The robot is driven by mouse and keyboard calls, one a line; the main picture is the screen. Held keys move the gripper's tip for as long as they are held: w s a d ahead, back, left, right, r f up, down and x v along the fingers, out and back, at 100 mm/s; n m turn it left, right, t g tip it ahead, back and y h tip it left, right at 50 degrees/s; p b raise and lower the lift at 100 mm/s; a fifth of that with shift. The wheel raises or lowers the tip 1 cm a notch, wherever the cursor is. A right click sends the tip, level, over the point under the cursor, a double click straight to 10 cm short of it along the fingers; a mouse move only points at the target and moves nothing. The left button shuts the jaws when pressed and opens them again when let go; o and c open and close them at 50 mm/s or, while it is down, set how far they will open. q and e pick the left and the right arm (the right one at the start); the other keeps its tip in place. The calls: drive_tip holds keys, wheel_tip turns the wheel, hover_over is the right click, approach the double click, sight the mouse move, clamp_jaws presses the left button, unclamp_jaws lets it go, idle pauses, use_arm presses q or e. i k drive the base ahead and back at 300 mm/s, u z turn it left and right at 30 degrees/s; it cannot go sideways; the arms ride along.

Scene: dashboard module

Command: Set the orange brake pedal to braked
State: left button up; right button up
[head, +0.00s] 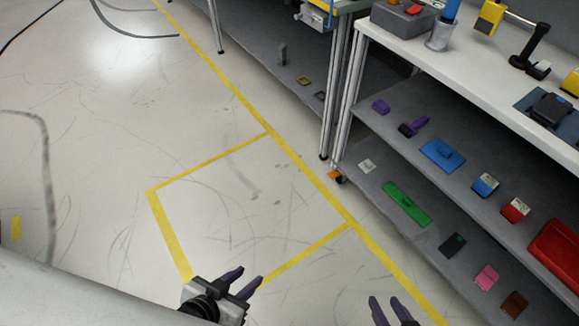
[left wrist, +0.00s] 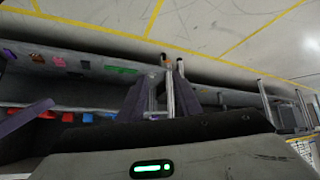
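The orange brake pedal (head: 334,175) is small in the head view, low at the foot of the workbench's near leg, beside a dark caster. I cannot tell its setting. A small orange spot at the foot of the legs in the left wrist view (left wrist: 165,57) looks like the same pedal. My left gripper (head: 249,279) is open and empty above the floor, nearer to me and left of the pedal. Its two dark purple fingers stand apart in the left wrist view (left wrist: 160,98). My right gripper (head: 386,303) shows only its parted fingers at the bottom edge, open and empty.
The workbench (head: 470,90) on the right has grey shelves (head: 380,205) with several coloured items, including a green brush-like piece (head: 406,203) and a red bin (head: 556,252). Another bench (head: 262,35) stands behind. The floor (head: 90,170) with yellow tape lines is clear to the left.

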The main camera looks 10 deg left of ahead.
sight(332, 175)
drive_tip(key=u, duration=0.55)
drive_tip(key=k, duration=0.65)
drive_tip(key=u, duration=0.4)
drive_tip(key=i, duration=1.95)
drive_tip(key=z, duration=1.8)
drive_tip(key=i, duration=0.5)
drive_tip(key=z, duration=0.4)
